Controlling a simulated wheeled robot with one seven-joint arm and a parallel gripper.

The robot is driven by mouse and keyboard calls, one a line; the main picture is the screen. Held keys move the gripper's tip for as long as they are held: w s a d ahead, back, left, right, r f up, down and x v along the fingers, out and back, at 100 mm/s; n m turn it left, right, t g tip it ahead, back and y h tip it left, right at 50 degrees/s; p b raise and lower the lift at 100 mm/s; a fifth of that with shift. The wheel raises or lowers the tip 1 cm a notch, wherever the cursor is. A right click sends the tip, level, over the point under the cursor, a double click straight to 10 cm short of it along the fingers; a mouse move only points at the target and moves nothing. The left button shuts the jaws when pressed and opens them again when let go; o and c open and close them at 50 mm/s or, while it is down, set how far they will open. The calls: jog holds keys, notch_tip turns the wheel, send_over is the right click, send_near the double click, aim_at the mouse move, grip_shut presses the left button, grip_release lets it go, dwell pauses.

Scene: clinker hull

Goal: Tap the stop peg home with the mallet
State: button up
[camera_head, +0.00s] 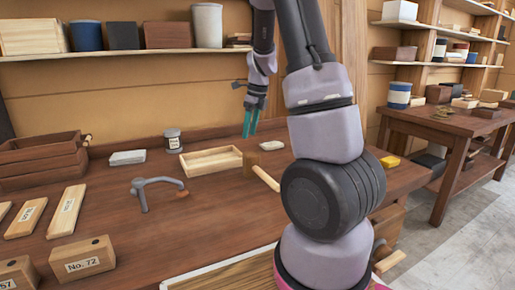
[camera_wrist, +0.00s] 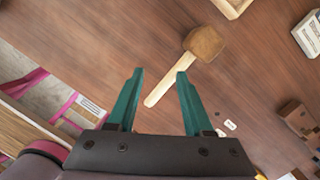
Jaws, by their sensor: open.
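The mallet (camera_head: 250,164) lies on the bench, with a brown block head and a pale wooden handle pointing toward the front right. In the wrist view the mallet (camera_wrist: 205,43) has its head beyond my fingertips, and its handle runs down between the two fingers in the picture. My gripper (camera_wrist: 160,72) has teal fingers spread apart with nothing held. In the head view my gripper (camera_head: 249,133) hangs above the bench near the mallet, apart from it. I cannot pick out the stop peg for certain; my arm hides part of the bench.
A shallow wooden tray (camera_head: 211,162) sits left of the mallet. A grey hooked metal tool (camera_head: 143,196) stands farther left. Labelled wooden blocks (camera_head: 82,258) and brown crates (camera_head: 40,155) fill the left side. A yellow item (camera_head: 390,162) lies at the right. The bench's front middle is clear.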

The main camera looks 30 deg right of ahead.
aim_at(258, 167)
jog(key=w+d+f+m, duration=0.1)
jog(key=f+m, duration=0.1)
jog(key=f, duration=0.1)
jog(key=w+d+f+m+g+h, duration=0.1)
jog(key=d+f+m, duration=0.1)
jog(key=f, duration=0.1)
jog(key=w+d+f+m, duration=0.1)
jog(key=f+m, duration=0.1)
jog(key=shift+w+d+f+m+h, duration=0.25)
jog(key=shift+w+f+m+h, duration=0.05)
jog(key=shift+w+f, duration=0.1)
jog(key=shift+s+d+f, duration=0.1)
jog(key=shift+f, duration=4.45)
jog(key=shift+c, duration=0.3)
grip_shut()
jog(key=shift+r, duration=0.2)
jog(key=shift+r, duration=0.35)
jog(key=shift+r, duration=0.25)
